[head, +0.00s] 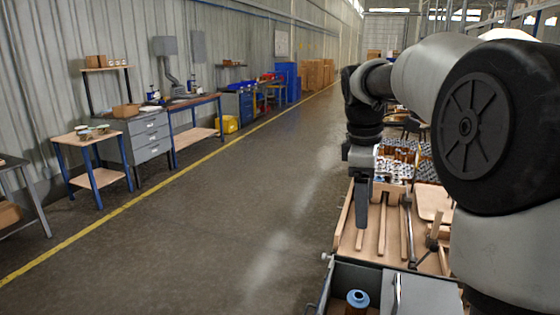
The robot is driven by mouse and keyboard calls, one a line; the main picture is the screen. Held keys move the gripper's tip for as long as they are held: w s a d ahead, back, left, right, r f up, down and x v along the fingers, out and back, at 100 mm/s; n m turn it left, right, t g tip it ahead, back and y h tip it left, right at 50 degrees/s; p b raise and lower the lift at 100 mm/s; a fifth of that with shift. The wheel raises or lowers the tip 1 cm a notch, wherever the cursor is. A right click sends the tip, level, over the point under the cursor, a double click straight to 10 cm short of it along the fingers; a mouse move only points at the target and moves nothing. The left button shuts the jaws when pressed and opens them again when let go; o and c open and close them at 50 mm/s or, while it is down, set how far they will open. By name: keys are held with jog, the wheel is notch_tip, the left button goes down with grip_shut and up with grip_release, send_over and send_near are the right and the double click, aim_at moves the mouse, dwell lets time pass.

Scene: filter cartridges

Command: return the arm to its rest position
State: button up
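My arm reaches forward from the right side of the head view, bent at the elbow, with its end pointing down. My gripper (361,224) hangs over the left part of a wooden workbench tray (372,240). Its fingers line up in this view, so I cannot see a gap between them. No held object shows at the fingers. A cartridge with a blue ring top (357,299) stands in a grey open-topped box (345,274) at the bottom, nearer than the gripper and apart from it.
A rack with several cartridges (393,168) lies beyond the gripper, partly hidden by my arm. Wooden dividers and a dark rod (407,225) are on the tray. The floor aisle (230,215) to the left is clear. Benches and a drawer cabinet (150,138) line the left wall.

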jog(key=s+a+r+m+t+p, duration=0.1)
jog(key=s+a+r+m, duration=0.15)
jog(key=s, duration=0.35)
jog(key=s+a+r+m+t+p, duration=0.1)
jog(key=s+r+m+p, duration=0.15)
jog(key=s, duration=0.35)
jog(key=s+a+f+m+t+y+p, duration=0.1)
jog(key=s+a+f+m+t, duration=0.1)
jog(key=s+m, duration=0.6)
jog(key=shift+s+a+f+t+y+p, duration=0.3)
jog(key=shift+s+a+f, duration=0.2)
jog(key=shift+s, duration=1.65)
